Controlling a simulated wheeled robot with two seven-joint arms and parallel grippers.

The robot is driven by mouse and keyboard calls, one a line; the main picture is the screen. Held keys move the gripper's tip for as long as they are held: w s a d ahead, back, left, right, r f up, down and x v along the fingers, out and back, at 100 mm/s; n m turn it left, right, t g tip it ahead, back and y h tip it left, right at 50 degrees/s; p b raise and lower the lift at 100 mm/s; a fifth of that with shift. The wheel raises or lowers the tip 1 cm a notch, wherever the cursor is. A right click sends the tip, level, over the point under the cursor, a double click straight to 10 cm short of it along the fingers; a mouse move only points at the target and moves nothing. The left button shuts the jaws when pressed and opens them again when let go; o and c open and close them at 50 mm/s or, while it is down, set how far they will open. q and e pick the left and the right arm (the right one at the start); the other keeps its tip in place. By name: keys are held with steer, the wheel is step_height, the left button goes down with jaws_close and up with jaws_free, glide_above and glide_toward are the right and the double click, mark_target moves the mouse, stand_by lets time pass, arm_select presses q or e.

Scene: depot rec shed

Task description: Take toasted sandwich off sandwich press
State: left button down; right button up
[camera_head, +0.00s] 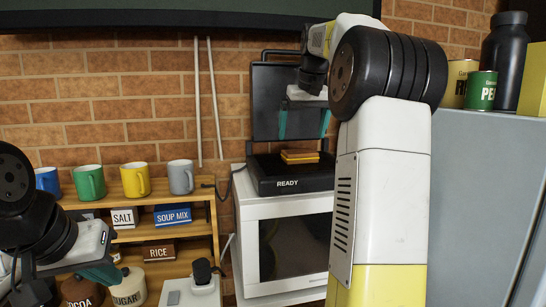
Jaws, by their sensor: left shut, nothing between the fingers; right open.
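The toasted sandwich (300,157) is golden brown and lies flat on the black sandwich press (282,183). The press has its dark lid (291,84) raised upright, and its front reads READY. My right gripper (304,123) is open and empty, its two teal fingers pointing down above the sandwich and in front of the lid. A gap shows between the fingertips and the sandwich. My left gripper (110,281) is shut and empty at the lower left, in front of the shelf, well away from the press.
The press stands on a white microwave (289,243). A wooden shelf (148,231) at the left holds several mugs and jars. A grey cabinet (480,150) with tins and a black bottle (504,62) stands at the right.

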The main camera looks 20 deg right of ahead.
mark_target(300, 151)
steer(key=x, duration=0.7)
steer(key=shift+d, duration=0.2)
steer(key=c, duration=0.7)
steer(key=shift+r, duration=0.1)
